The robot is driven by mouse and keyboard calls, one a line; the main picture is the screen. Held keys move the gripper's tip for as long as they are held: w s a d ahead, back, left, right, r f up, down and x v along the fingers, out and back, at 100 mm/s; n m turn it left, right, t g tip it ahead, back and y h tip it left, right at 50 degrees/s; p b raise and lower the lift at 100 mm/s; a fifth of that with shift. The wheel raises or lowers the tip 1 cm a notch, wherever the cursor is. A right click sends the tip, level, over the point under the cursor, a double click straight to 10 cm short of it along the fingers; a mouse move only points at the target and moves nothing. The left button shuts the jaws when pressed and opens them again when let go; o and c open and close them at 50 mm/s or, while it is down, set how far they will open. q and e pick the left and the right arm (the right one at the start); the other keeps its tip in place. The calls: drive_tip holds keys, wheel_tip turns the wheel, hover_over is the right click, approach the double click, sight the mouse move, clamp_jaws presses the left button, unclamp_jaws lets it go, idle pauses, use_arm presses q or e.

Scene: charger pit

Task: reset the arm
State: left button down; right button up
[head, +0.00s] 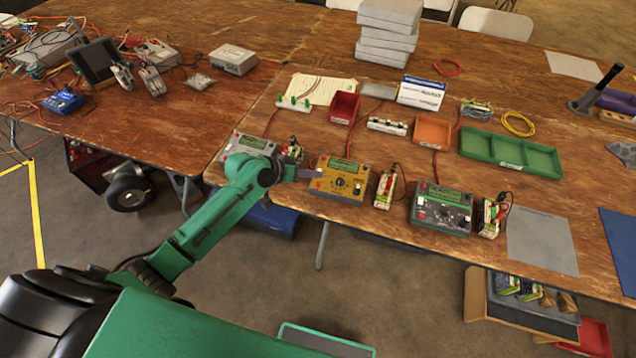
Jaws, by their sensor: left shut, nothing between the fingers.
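My left arm is green and reaches from the lower left up to the table's front edge. My left gripper (311,174) is shut and empty, just left of the yellow charger box (341,180) and partly over its left side in the picture. I cannot tell whether it touches the box. A grey charger box (250,146) stands behind and left of the arm's wrist. A dark grey charger box (441,208) stands farther right. Battery packs stand beside the chargers, one (386,188) right of the yellow box and one (490,217) right of the dark box. My right gripper is not seen.
Behind the chargers are a red bin (344,108), an orange bin (432,131) and a green tray (511,153). Grey boxes (387,32) are stacked at the back. A grey mat (541,239) lies at the front right. A cardboard box (476,294) with packs sits below the table.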

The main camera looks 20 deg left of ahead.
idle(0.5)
use_arm(q)
drive_tip(key=s+d+f+m+g+y, duration=0.1)
drive_tip(key=s+d+f, duration=0.1)
drive_tip(key=s, duration=0.4)
drive_tip(key=s+a+r+n+g+y, duration=0.1)
drive_tip(key=s+a+g+y, duration=0.15)
drive_tip(key=s+a, duration=0.4)
drive_tip(key=s+a+r+g+y, duration=0.15)
drive_tip(key=s+a+y, duration=0.25)
drive_tip(key=s, duration=0.6)
wheel_tip(320, 180, down, 21)
drive_tip(key=s, duration=0.2)
drive_tip(key=s+a+f+g, duration=0.1)
drive_tip(key=s+a+f, duration=0.1)
drive_tip(key=s+f, duration=1.4)
drive_tip(key=shift+s+a, duration=0.4)
drive_tip(key=shift+s, duration=0.15)
